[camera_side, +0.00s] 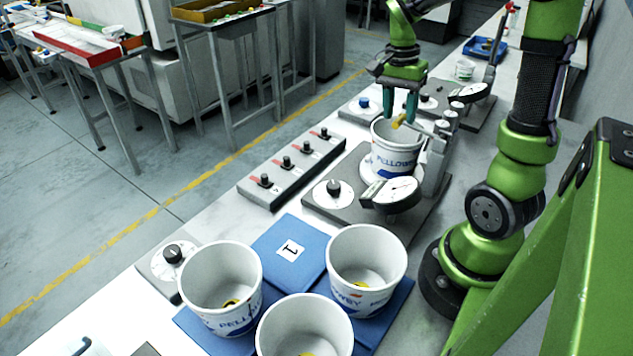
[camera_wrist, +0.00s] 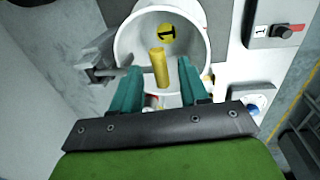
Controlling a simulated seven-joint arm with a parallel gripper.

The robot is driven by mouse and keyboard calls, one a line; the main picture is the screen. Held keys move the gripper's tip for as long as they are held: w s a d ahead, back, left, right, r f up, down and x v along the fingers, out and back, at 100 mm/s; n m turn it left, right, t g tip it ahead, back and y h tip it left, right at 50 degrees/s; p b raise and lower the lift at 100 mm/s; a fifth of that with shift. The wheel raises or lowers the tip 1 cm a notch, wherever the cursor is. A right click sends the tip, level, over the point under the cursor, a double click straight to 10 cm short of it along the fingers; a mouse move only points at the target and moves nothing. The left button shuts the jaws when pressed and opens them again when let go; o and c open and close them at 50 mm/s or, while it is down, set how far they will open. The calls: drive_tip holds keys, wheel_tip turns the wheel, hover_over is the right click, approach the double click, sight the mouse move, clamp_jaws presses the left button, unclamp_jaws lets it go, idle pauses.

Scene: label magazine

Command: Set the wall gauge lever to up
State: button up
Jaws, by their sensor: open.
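My gripper (camera_side: 398,112) is open above the white tub (camera_side: 393,160) on a grey plate. In the wrist view the fingers (camera_wrist: 158,78) stand apart over the tub. A yellow cylinder (camera_wrist: 160,67) shows between the fingertips, and I cannot tell if they touch it. A round gauge (camera_side: 390,194) with a white dial stands in front of the tub, beside a grey bracket (camera_side: 434,160). A second gauge (camera_side: 468,92) stands farther back. I cannot make out a lever on either gauge, nor which one is the wall gauge.
A yellow disc (camera_wrist: 167,33) lies in the tub. A panel (camera_side: 293,168) with several black knobs and red marks lies to the left. A rotary dial (camera_side: 333,193) sits near the tub. Several white tubs (camera_side: 366,268) stand around a blue board (camera_side: 289,247) in front.

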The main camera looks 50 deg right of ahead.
drive_tip(key=shift+f, duration=0.35)
drive_tip(key=shift+c, duration=0.3)
clamp_jaws()
